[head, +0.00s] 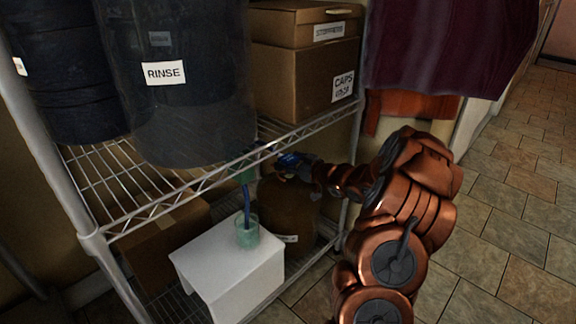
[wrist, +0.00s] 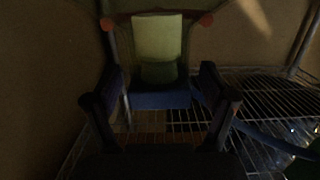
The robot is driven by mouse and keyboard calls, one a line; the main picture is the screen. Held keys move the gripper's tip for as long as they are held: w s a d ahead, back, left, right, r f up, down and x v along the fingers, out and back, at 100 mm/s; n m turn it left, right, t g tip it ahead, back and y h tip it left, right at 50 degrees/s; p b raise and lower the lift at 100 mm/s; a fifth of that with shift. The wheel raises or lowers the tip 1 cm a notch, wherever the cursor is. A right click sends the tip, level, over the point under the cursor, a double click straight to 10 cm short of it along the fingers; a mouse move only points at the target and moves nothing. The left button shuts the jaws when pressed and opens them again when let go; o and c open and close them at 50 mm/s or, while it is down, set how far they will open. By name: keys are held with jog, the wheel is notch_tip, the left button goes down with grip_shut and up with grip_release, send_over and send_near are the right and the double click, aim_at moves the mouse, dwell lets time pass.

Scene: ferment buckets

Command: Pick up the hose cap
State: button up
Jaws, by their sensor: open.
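My gripper (head: 290,161) is below the upper shelf, right of the blue hose (head: 247,207), which hangs from a green fitting (head: 243,175) into a green cup (head: 246,236). In the dark wrist view my gripper (wrist: 160,88) shows two spread fingers, open. A pale yellow-green cylinder (wrist: 158,38) with a darker lower band stands ahead between them, above a blue block. It may be the hose cap, but I cannot tell for sure. No grip on it shows. I cannot make out the hose cap in the head view.
The RINSE bucket (head: 185,110) and a CAPS box (head: 303,85) stand on the upper wire shelf (head: 200,188). Below are a white box (head: 228,275) under the cup and a brown container (head: 290,210) close to my gripper. The tiled floor at right is clear.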

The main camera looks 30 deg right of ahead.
aim_at(290, 163)
jog(key=shift+w+a+f, duration=0.1)
jog(key=shift+w, duration=0.4)
jog(key=c, duration=1.4)
jog(key=shift+o, duration=0.2)
jog(key=shift+r+p, duration=1.15)
jog(key=shift+r, duration=0.75)
jog(key=s+a+r+p, duration=0.1)
jog(key=s+a+p, duration=0.3)
jog(key=s, duration=1.1)
jog(key=shift+r, duration=0.15)
jog(key=shift+w+d+f+p, duration=0.45)
jog(key=shift+w+p, duration=0.5)
jog(key=shift+w, duration=0.95)
jog(key=shift+w+d+f+p, duration=0.3)
jog(key=shift+w+d+p, duration=0.5)
jog(key=shift+w, duration=1.15)
jog(key=shift+w+d+f+p, duration=0.35)
jog(key=shift+w+p, duration=0.8)
jog(key=shift+w, duration=0.75)
